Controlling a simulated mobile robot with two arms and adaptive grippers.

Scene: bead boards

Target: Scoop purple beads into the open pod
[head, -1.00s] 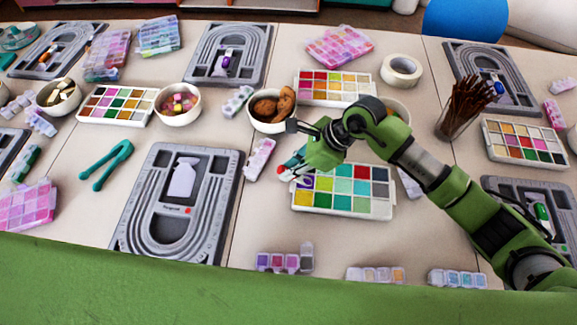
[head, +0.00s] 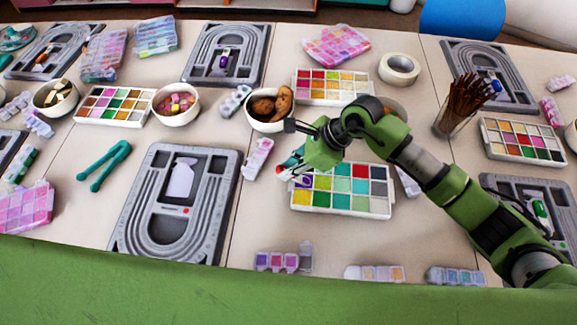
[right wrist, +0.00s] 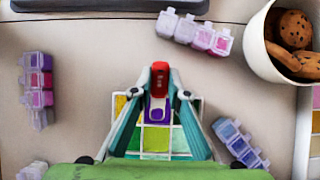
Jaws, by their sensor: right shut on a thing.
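My right gripper (head: 290,169) is over the upper left of the white bead tray (head: 340,214). In the right wrist view the right gripper (right wrist: 160,88) is shut on a small red-ended tool (right wrist: 160,75), perhaps the scoop; its lower end is unclear. My left gripper is not in view.
A pod strip (head: 257,158) and a cookie bowl (head: 254,121) stand left of and behind the gripper. A grey bead board (head: 226,220) lies to the left. More pod strips (head: 375,273) line the front edge. Bare table lies between tray and front strips.

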